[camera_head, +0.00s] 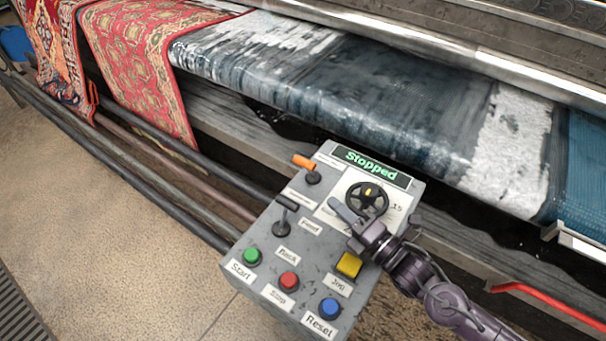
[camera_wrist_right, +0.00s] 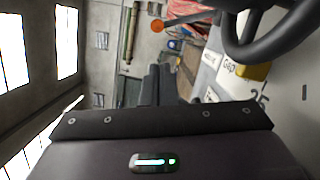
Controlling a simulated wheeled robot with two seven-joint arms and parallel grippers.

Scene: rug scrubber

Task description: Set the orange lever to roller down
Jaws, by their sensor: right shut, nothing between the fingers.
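The orange lever (camera_head: 304,162) sticks out at the upper left of the grey control panel (camera_head: 345,295), its handle pointing up and left. In the right wrist view its round orange end (camera_wrist_right: 157,25) shows on a thin dark rod, beyond my fingers. My right gripper (camera_head: 343,211) is shut and empty over the panel, just left of and below the black handwheel (camera_head: 381,205). Its fingers lie below and right of the orange lever, apart from it. The fingers also show in the right wrist view (camera_wrist_right: 157,85). My left gripper is in neither view.
A black lever (camera_head: 286,203) stands left of my right fingers. Green (camera_head: 252,257), red (camera_head: 289,281), blue (camera_head: 330,308) and yellow (camera_head: 349,264) buttons are below. The display (camera_head: 372,166) reads "Stopped". A wet rug (camera_head: 390,95) lies behind the panel.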

